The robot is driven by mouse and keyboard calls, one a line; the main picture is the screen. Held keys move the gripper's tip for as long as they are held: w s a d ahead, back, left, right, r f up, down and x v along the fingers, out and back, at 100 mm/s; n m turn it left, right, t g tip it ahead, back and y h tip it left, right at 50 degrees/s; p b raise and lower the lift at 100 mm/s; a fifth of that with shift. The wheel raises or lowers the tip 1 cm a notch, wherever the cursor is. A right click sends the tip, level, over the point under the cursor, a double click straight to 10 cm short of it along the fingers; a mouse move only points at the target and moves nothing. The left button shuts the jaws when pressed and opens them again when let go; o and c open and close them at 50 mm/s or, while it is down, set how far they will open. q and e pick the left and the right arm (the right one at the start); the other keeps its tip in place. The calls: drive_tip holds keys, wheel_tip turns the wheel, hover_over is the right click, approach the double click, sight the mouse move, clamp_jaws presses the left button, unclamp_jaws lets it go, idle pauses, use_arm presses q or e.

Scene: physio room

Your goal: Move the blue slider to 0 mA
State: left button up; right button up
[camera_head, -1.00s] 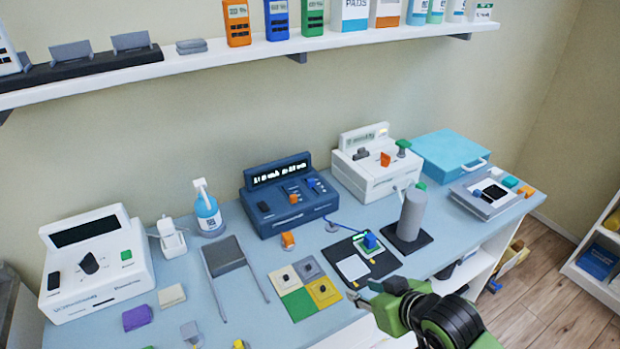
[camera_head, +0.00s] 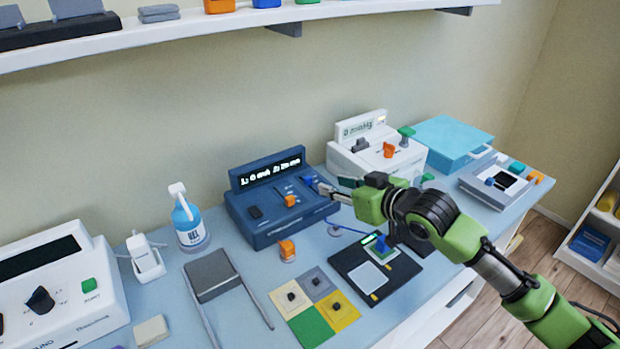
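The dark blue device (camera_head: 262,228) stands against the wall with a lit display, whose text is too small to read surely. The blue slider (camera_head: 308,180) is on the right part of its sloped panel. An orange control (camera_head: 290,201) and a black one (camera_head: 255,212) sit to its left. My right gripper (camera_head: 319,186) reaches in from the right, with its fingertips at or just beside the blue slider. The fingers are small and seen edge-on, so I cannot tell whether they touch or grip it. My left gripper is out of view.
A white device (camera_head: 345,160) stands right of the blue one, behind my arm. In front lie an orange-topped piece (camera_head: 287,251), coloured tiles (camera_head: 341,313) and a black board (camera_head: 345,262). A spray bottle (camera_head: 190,225) stands left. A shelf (camera_head: 200,32) runs above.

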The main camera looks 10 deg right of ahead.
sight(309, 178)
drive_tip(key=x, duration=1)
drive_tip(key=shift+w+a+f+p, duration=0.1)
drive_tip(key=shift+w+p, duration=0.05)
drive_tip(key=shift+p, duration=0.25)
drive_tip(key=shift+w+a+f, duration=0.2)
drive_tip(key=shift+w+f, duration=0.05)
drive_tip(key=shift+w, duration=0.15)
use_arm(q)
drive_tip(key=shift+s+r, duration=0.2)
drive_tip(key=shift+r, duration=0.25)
use_arm(e)
clamp_jaws()
